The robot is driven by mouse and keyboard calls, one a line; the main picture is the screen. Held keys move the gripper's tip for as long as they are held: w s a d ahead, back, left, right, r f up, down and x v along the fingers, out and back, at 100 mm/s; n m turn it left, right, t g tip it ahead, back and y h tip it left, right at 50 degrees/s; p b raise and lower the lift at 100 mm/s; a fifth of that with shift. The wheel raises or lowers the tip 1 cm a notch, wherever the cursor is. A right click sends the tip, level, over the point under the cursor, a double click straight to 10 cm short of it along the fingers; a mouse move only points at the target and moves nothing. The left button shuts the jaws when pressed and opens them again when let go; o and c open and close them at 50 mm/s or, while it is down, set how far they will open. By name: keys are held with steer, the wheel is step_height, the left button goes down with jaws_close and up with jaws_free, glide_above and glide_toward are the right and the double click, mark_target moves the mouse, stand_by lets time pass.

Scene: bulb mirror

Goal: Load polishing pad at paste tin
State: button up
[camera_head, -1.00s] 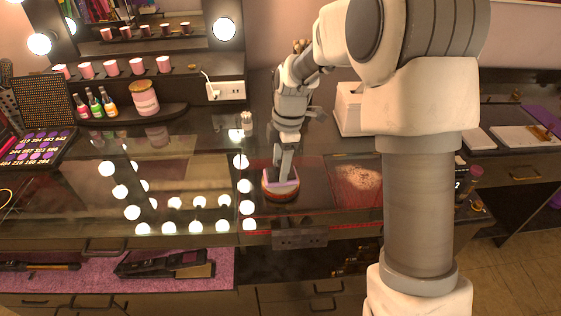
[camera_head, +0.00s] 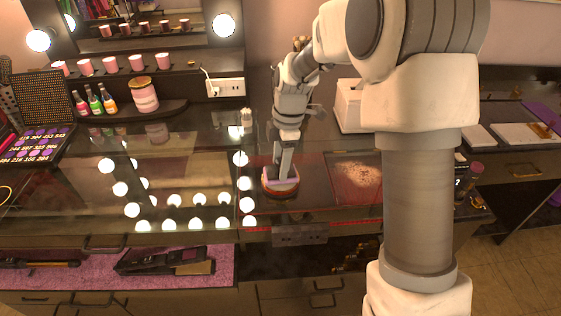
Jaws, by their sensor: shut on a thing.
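My gripper (camera_head: 281,175) points down at the middle of the dark glossy counter, shut on a pale pink-lilac polishing pad (camera_head: 270,182). The pad is right at the top of a round reddish-brown paste tin (camera_head: 281,191) standing on the counter. Pad and tin look to be touching, but I cannot tell how firmly. The fingers hide part of the pad, and the pad hides most of the tin's inside.
A red-outlined square with pale speckled powder (camera_head: 357,176) lies right of the tin. A white box (camera_head: 351,108) stands behind it. A small white-topped bottle (camera_head: 247,117), a power outlet (camera_head: 226,88) and a pink jar (camera_head: 143,95) stand behind left. Bulb reflections cover the left counter.

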mark_target(278, 161)
steer(key=shift+f, duration=0.5)
stand_by(1.0)
steer(key=shift+r, duration=0.1)
steer(key=shift+r+p, duration=2.2)
steer(key=shift+r, duration=1.3)
